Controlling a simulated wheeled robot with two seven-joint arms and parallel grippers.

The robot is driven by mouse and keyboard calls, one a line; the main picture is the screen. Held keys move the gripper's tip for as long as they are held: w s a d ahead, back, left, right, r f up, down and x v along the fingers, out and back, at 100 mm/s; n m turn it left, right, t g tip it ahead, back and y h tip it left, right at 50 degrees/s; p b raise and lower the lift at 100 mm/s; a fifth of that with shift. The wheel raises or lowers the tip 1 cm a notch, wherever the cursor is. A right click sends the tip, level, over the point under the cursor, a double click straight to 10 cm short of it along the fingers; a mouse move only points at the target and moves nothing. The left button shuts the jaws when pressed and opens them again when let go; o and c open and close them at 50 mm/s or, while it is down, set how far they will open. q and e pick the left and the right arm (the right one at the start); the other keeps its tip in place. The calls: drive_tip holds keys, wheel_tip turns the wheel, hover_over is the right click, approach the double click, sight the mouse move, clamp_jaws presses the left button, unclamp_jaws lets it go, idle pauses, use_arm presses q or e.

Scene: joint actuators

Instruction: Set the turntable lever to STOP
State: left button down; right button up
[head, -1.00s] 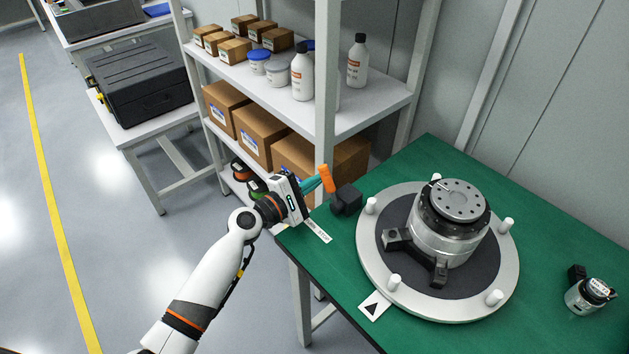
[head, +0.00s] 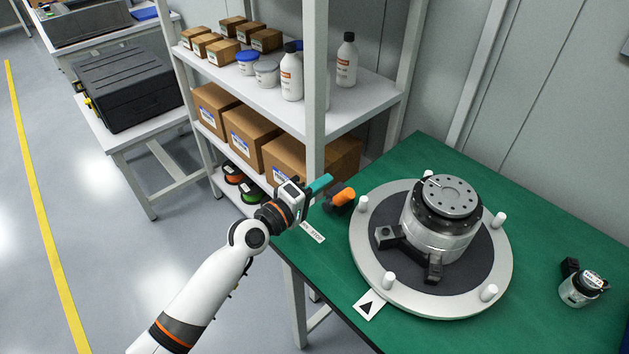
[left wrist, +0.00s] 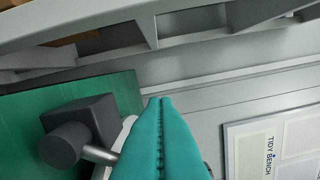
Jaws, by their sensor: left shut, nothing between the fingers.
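The lever's orange handle (head: 343,197) lies tilted low toward the right at the green bench's left edge, beside a mostly hidden black base. A white label (head: 312,232) in front of it bears small print; STOP seems readable at its right end. The turntable (head: 363,250) is a pale ring with white pegs, right of the lever. My left gripper (head: 320,184) has teal fingers, shut and empty, just left of and above the handle; I cannot tell whether they touch. In the left wrist view the fingers (left wrist: 160,135) are together; the dark base (left wrist: 85,112) and a metal rod (left wrist: 100,154) show beside them.
A small motor-like part (head: 580,290) sits at the bench's right. A shelf (head: 345,118) with bottles and boxes stands close behind my left gripper. The bench's front is largely clear.

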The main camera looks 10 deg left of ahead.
sight(338, 201)
use_arm(q)
drive_tip(key=shift+s+d+f+m, duration=0.1)
drive_tip(key=shift+s+d+m, duration=0.25)
drive_tip(key=shift+m, duration=0.4)
drive_tip(key=shift+s+d+r+m, duration=0.1)
drive_tip(key=shift+s+d+m, duration=0.15)
drive_tip(key=shift+d+m, duration=0.4)
drive_tip(key=shift+s+d+f+m, duration=0.1)
drive_tip(key=shift+s+d+m, duration=0.15)
drive_tip(key=shift+m, duration=0.65)
use_arm(e)
drive_tip(key=shift+r, duration=0.15)
drive_tip(key=shift+r, duration=0.1)
